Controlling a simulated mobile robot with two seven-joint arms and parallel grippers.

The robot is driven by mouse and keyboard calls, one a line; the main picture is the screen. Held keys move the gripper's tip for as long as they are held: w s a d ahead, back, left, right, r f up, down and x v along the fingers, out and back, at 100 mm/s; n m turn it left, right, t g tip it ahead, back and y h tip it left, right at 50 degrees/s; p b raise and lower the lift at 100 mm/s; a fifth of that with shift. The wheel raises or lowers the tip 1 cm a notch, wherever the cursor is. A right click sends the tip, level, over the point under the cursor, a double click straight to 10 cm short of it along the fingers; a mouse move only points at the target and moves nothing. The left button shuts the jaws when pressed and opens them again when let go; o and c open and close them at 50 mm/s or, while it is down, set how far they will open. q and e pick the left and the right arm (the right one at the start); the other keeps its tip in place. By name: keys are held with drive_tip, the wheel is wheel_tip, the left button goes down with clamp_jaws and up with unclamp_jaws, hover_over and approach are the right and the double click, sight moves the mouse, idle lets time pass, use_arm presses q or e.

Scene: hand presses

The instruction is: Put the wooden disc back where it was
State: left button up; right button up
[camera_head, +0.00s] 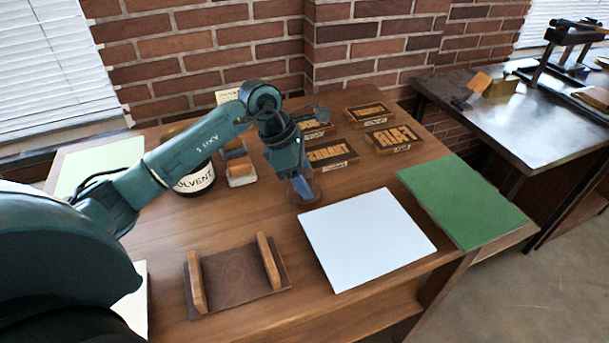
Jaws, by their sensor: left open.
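A dark brown round shape that looks like the wooden disc (313,194) lies on the wooden table behind the white square board. My left gripper (303,192) points down at it, with the fingertips over or at the disc. The gripper is open, and its fingers and blue-grey parts hide much of the disc. I cannot tell whether the fingers touch it. My right gripper is not in view.
A white board (367,237) and a green board (462,200) lie at the right. A brown base with two wooden rails (237,277) is in front. Letter blocks (394,138) stand behind the gripper. A solvent tin (196,180) and a small block stand behind my left arm.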

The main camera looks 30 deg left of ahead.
use_arm(q)
drive_tip(key=shift+r, duration=0.1)
drive_tip(key=shift+a+r, duration=0.15)
drive_tip(key=shift+r, duration=0.15)
drive_tip(key=v, duration=1.1)
drive_tip(key=shift+r, duration=0.25)
